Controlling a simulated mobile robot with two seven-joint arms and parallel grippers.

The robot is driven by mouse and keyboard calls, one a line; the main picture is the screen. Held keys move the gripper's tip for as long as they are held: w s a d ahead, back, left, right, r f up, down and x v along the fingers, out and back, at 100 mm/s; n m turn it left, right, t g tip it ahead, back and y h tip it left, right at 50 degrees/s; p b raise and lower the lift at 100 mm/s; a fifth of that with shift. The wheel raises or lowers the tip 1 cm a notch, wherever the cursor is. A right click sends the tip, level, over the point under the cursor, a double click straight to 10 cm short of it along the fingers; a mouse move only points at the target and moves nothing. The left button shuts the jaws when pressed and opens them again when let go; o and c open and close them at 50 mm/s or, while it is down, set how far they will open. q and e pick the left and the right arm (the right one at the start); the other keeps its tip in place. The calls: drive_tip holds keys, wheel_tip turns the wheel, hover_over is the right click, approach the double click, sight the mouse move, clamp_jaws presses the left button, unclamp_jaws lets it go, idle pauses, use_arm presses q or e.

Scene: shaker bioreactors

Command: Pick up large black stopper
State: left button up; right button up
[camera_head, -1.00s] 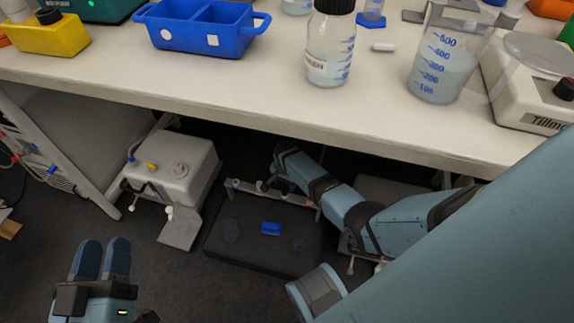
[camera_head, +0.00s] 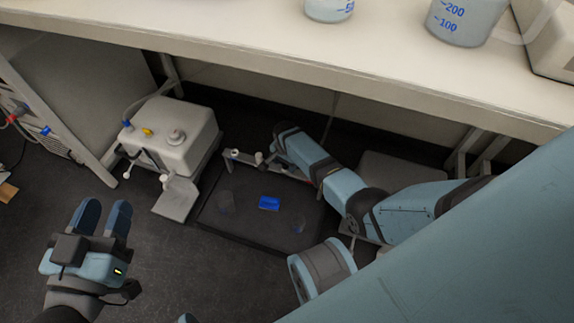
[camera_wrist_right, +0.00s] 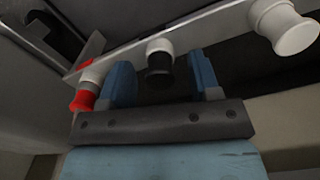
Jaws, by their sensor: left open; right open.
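A stopper with a black body (camera_wrist_right: 159,72) and a pale collar hangs on a grey rail in the right wrist view. My right gripper (camera_wrist_right: 160,62) is open, with one blue finger on each side of this stopper. I cannot tell whether the fingers touch it. In the head view, my right arm reaches under the bench to the rail (camera_head: 280,170), and its forearm hides the black stopper. My left gripper (camera_head: 104,208) is open and empty above the floor at the lower left.
A red-and-white stopper (camera_wrist_right: 84,95) and a white stopper (camera_wrist_right: 283,28) are also on the rail. A black platform (camera_head: 250,230) with a blue piece (camera_head: 269,203) lies in front. A pale machine (camera_head: 172,135) stands to the left. The bench top (camera_head: 230,55) overhangs.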

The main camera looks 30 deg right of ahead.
drive_tip(key=c, duration=1.1)
drive_tip(key=shift+o, duration=0.2)
drive_tip(key=shift+r, duration=0.15)
